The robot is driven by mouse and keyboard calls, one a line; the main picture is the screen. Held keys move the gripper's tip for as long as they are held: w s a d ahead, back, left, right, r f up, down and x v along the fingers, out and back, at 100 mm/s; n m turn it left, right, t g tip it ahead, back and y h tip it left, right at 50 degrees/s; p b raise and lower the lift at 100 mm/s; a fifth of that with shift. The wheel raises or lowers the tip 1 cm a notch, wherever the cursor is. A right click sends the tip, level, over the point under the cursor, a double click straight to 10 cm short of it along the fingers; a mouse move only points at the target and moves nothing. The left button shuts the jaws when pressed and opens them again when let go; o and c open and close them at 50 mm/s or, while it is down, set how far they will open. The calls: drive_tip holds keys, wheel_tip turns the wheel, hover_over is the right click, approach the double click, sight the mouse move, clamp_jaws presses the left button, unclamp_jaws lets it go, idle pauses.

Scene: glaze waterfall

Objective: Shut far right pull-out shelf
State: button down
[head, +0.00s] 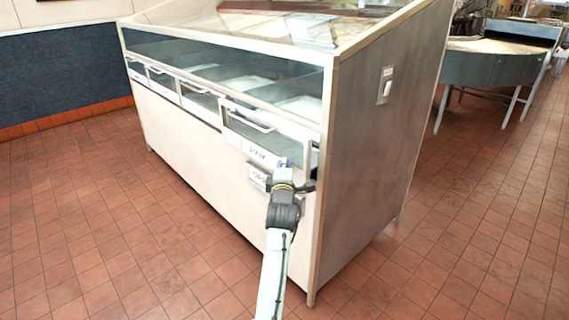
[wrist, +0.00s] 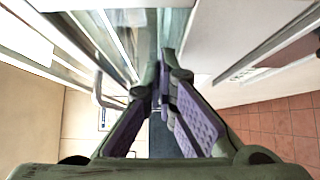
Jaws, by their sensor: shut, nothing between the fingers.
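The far right pull-out shelf (head: 262,134) is in the right end of the counter's front in the head view. It has a clear front with a pale bar handle, and it stands out from the counter face. My gripper (head: 284,163) is at the shelf's lower right corner, overlapping it in the picture; I cannot tell whether they touch. In the wrist view my gripper (wrist: 161,84) has its purple-padded fingers together with nothing between them. A bar handle (wrist: 97,90) shows to the left of the fingers, apart from them.
The shelf is part of a long pale counter (head: 200,140) with a glass top. Other shelf fronts (head: 198,100) with handles line its face to the left. A switch box (head: 385,85) is on the end panel. Open tiled floor (head: 90,220) lies in front.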

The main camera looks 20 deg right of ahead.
sight(297, 161)
drive_tip(key=d+b, duration=0.1)
drive_tip(key=w+d+b, duration=0.1)
drive_tip(key=d, duration=0.1)
drive_tip(key=d+b, duration=0.1)
drive_tip(key=shift+w+d+f, duration=0.15)
drive_tip(key=shift+w+d, duration=0.15)
drive_tip(key=shift+d, duration=0.1)
drive_tip(key=shift+w+d+r, duration=0.1)
drive_tip(key=shift+d+r, duration=0.05)
drive_tip(key=shift+r, duration=0.1)
